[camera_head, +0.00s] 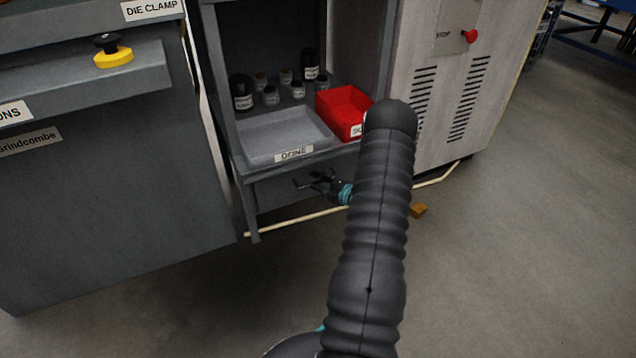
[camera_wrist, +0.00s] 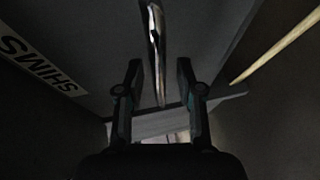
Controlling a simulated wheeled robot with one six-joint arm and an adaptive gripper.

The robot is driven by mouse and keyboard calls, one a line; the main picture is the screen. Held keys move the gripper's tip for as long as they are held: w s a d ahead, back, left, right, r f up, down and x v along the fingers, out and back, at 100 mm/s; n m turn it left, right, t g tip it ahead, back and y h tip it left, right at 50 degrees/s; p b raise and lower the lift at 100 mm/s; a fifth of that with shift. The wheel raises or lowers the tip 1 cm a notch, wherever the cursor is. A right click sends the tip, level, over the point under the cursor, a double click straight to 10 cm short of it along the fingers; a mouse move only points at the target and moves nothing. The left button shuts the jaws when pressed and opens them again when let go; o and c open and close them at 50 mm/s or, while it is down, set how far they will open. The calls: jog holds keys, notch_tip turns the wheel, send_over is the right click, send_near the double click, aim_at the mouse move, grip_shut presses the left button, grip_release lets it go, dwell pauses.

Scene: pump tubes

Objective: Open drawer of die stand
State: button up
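The die stand (camera_head: 240,178) is a grey frame with an open shelf, and its drawer front (camera_head: 275,192) is below the shelf. In the wrist view the dark drawer front (camera_wrist: 95,45) fills the upper left and carries a SHIMS label (camera_wrist: 40,65). A shiny bar handle (camera_wrist: 154,40) runs down between my fingers. My gripper (camera_wrist: 160,72) is open, with a finger on each side of the handle and gaps showing on both sides. In the head view my gripper (camera_head: 312,184) is at the drawer front, and the handle is not clearly visible there.
On the shelf are a grey DONE tray (camera_head: 262,138), a red bin (camera_head: 342,108) and several dark bottles (camera_head: 242,92). A grey cabinet (camera_head: 110,190) stands left, and a vented cabinet (camera_head: 430,130) right. A small orange block (camera_head: 418,210) lies on open floor.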

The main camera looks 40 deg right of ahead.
jog(key=shift+c, duration=0.3)
grip_shut()
jog(key=shift+s, duration=0.1)
